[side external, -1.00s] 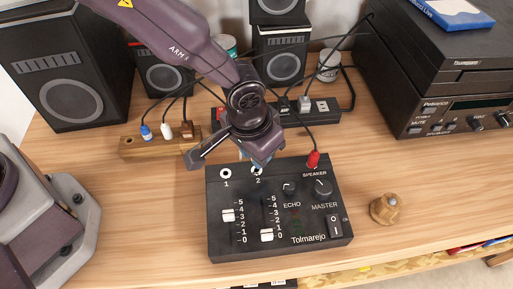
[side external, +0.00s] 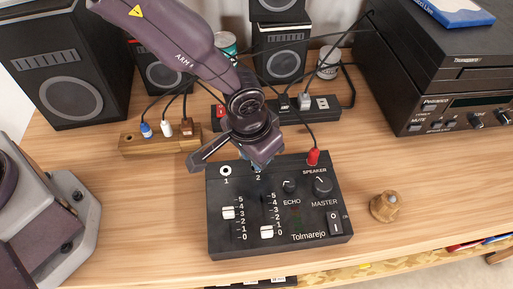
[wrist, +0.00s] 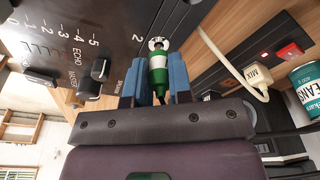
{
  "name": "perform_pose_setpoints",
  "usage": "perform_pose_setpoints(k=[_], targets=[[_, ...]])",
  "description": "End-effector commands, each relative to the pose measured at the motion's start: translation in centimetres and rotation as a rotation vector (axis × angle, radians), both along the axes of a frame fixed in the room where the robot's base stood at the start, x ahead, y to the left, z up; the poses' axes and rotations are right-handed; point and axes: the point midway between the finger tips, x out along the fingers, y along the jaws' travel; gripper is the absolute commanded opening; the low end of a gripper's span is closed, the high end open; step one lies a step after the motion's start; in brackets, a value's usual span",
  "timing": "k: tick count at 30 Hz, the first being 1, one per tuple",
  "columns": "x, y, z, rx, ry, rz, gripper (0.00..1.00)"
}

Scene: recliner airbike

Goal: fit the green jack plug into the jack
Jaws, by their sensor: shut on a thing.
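The green jack plug (wrist: 158,72) sits between the blue fingers of my gripper (wrist: 154,66), which is shut on it. Its front end points at the white-ringed jack 2 (wrist: 158,43) of the black mixer box and meets or overlaps the ring in the wrist view. How deep the tip sits, I cannot tell. In the side view my gripper (side external: 258,164) is over the back edge of the mixer (side external: 222,245), at the "2" label, and hides the plug and jack 2. Jack 1 (side external: 226,171) is empty, to the left.
A red plug (side external: 313,157) with its cable stands in the speaker jack, right of my gripper. A wooden block (side external: 130,147) with blue, white and brown plugs lies behind left. A power strip (side external: 325,115) lies behind. A wooden knob (side external: 384,206) stands at right.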

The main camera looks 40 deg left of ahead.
Motion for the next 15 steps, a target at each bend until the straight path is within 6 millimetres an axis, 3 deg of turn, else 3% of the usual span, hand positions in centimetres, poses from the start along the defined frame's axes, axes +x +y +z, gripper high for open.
perform_pose_setpoints(k=[15], targets=[[0.0, 0.0, -1.3, -0.001, 0.000, 0.000, 0.00]])
